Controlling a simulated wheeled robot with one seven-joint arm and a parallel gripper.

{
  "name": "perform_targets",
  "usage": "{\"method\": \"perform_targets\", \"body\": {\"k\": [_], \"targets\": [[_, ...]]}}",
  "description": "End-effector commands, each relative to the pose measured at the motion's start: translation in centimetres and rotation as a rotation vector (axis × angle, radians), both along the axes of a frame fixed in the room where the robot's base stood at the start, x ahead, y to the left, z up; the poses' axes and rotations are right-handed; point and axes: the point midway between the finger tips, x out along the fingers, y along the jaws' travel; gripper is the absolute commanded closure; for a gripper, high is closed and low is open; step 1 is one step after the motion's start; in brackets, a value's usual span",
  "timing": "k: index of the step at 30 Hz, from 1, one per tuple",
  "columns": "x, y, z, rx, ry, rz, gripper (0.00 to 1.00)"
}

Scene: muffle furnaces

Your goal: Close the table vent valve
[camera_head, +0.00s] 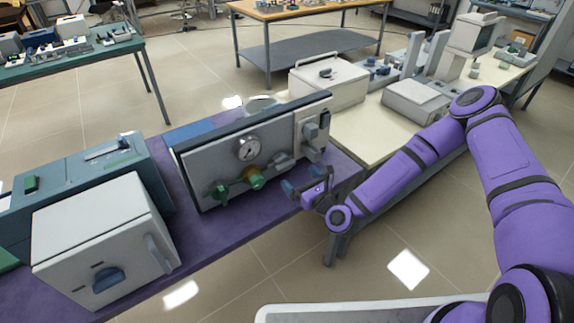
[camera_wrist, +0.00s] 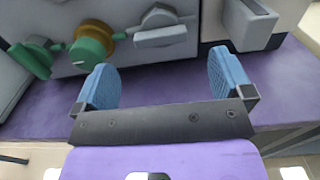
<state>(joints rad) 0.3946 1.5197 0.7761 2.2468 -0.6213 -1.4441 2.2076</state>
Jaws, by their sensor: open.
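A grey panel unit (camera_head: 212,171) stands on the purple-topped table (camera_head: 243,216), with a round gauge (camera_head: 247,148) on its face. Below the gauge are a green handle (camera_head: 220,191), a gold-and-green knob (camera_head: 256,179) and a grey handle (camera_head: 281,160). I cannot tell which of these is the table vent valve. In the wrist view the green handle (camera_wrist: 30,58) is at the far left, the gold-and-green knob (camera_wrist: 92,42) beside it, and the grey handle (camera_wrist: 160,28) ahead between my fingers. My gripper (camera_head: 304,182) is open and empty, in front of the panel; it also shows in the wrist view (camera_wrist: 163,72).
A grey box-like fixture (camera_head: 314,131) sits at the panel's right end. A white furnace (camera_head: 103,240) and a teal unit (camera_head: 95,175) stand left on the same table. A cream table (camera_head: 352,130) with equipment adjoins on the right. Open floor (camera_head: 235,285) lies in front.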

Motion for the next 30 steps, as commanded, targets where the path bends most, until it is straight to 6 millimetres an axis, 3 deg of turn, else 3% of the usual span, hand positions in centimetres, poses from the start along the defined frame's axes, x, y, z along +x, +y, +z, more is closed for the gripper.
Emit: {"method": "perform_targets", "body": {"k": [6,12,26,30], "targets": [[3.3,2.3,0.0,-0.004,-0.003,0.002,0.02],[5.4,3.7,-0.1,-0.003,-0.001,0.002,0.02],[6.3,4.3,0.0,-0.003,0.001,0.001,0.02],[6.3,4.3,0.0,-0.003,0.001,0.001,0.34]]}}
